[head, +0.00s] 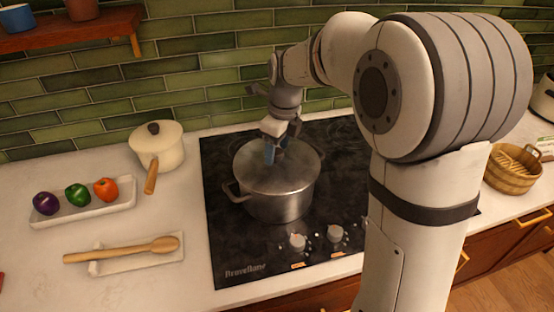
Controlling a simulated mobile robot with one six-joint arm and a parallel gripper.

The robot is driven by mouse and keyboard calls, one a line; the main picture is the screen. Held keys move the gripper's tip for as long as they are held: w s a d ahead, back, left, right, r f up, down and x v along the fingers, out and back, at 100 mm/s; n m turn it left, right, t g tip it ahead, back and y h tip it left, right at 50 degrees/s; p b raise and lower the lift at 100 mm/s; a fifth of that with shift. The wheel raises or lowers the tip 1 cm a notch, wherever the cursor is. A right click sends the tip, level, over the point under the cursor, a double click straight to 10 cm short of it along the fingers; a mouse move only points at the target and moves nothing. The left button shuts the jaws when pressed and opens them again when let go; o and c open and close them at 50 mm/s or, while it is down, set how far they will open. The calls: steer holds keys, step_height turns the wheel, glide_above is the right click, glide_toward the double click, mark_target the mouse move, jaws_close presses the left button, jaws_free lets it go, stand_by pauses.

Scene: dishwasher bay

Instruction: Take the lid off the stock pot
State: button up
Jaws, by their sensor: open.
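The stock pot (275,207) is a steel pot standing on the black cooktop, with a side handle showing at its left. Its round metal lid (256,175) lies on top of it. My gripper (272,152) is open and reaches down from behind to the middle of the lid, with a blue fingertip showing there. The lid's knob is hidden by my gripper, so I cannot tell whether the fingers touch it.
A cream saucepan (158,150) with a wooden handle stands left of the cooktop (225,245). A tray (92,212) of vegetables and a wooden spoon (125,249) lie further left. A basket (512,172) stands at the right.

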jaws_close()
stand_by(0.6)
